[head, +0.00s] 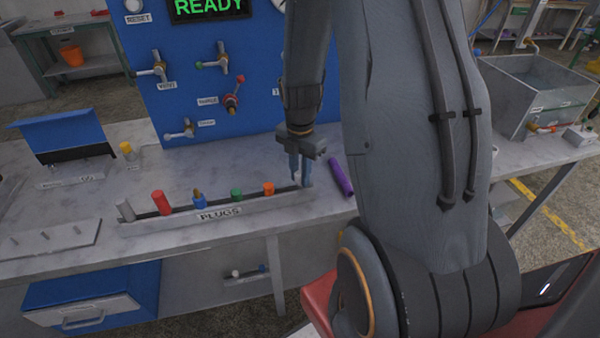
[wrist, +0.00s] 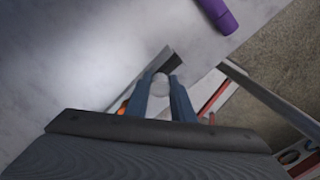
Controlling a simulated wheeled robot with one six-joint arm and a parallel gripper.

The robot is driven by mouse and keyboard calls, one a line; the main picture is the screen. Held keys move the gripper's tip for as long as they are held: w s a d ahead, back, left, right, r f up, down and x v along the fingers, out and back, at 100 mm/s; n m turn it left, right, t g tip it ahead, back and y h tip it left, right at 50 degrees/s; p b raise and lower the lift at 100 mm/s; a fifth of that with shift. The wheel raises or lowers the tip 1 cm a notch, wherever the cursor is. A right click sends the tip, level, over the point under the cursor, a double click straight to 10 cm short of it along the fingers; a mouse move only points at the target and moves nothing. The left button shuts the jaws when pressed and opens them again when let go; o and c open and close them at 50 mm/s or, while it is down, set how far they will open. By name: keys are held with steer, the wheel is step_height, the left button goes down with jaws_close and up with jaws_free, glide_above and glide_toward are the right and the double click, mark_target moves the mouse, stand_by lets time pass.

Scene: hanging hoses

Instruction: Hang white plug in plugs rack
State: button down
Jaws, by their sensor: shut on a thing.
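The plugs rack (head: 275,207) is a long grey strip labelled PLUGS near the bench's front edge. My gripper (head: 300,181) points down at the rack's right end, just right of the orange plug. In the wrist view my gripper (wrist: 162,84) is shut on a round white plug (wrist: 160,87), with the rack's dark slot end (wrist: 172,61) close beyond it. The fingers hide most of the plug, so I cannot tell whether it touches the rack.
A purple cylinder (head: 341,176) lies on the bench right of my gripper; it also shows in the wrist view (wrist: 217,14). A blue panel (head: 210,85) with valves stands behind. A blue open box (head: 62,138) and a yellow plug (head: 128,150) are at left.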

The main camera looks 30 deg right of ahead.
mark_target(298, 174)
steer(key=shift+f+b, duration=0.3)
steer(key=shift+f, duration=0.5)
steer(key=c, duration=1.5)
jaws_free()
steer(key=shift+o, duration=0.2)
steer(key=shift+r+b, duration=0.9)
steer(key=shift+r, duration=3)
steer(key=shift+s+a+r+m, duration=0.1)
steer(key=shift+s+a+m, duration=0.05)
steer(key=shift+a+m, duration=0.4)
steer(key=s+a+m+b, duration=0.1)
steer(key=s+a+m, duration=0.1)
steer(key=a+m, duration=0.2)
steer(key=s+a+r+m+t+b, duration=0.1)
steer(key=s+a+m, duration=0.2)
steer(key=m, duration=0.7)
steer(key=s+a+m+b, duration=0.1)
steer(key=s+a+m, duration=0.1)
steer(key=a+m, duration=0.3)
steer(key=shift+s+r+m, duration=0.15)
steer(key=shift+m, duration=0.8)
